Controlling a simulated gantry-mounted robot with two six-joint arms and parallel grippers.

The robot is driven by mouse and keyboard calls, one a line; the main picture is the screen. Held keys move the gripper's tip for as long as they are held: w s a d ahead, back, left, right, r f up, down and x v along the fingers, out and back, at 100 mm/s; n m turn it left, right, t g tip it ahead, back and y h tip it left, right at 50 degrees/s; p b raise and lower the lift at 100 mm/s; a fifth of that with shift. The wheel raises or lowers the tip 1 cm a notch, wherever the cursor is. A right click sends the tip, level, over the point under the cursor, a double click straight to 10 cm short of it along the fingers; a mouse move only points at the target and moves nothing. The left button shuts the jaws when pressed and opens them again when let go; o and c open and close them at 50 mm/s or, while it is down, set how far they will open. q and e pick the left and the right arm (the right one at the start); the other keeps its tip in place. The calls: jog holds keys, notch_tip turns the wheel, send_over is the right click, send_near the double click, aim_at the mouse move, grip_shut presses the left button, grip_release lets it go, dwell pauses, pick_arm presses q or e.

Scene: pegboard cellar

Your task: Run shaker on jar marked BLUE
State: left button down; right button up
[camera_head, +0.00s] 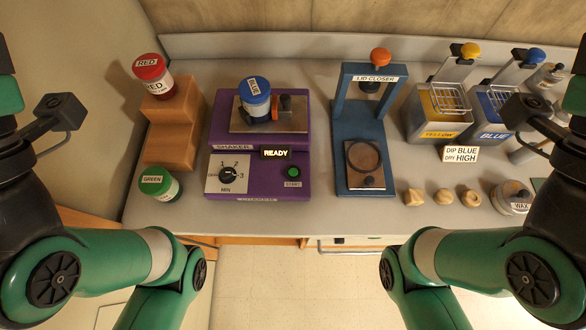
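The purple shaker (220,135) stands on the bench left of centre. The jar marked BLUE (256,97), with a blue lid, stands upright on the shaker's metal plate (293,114). A dark clamp part with an orange piece (285,102) sits close to the jar's right side; I cannot tell whether it grips the jar. A small display (276,153) reads READY. The shaker's front has a black MIN dial (228,176) with numbers and a green START button (293,172).
Left of the shaker, a RED jar (150,75) tops a wooden stepped stand (175,125); a GREEN jar (158,183) stands in front. A blue lid closer (355,125) stands right of the shaker. YELLOW (436,115) and BLUE (483,108) dip tanks are farther right.

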grip_shut()
dwell(1.3)
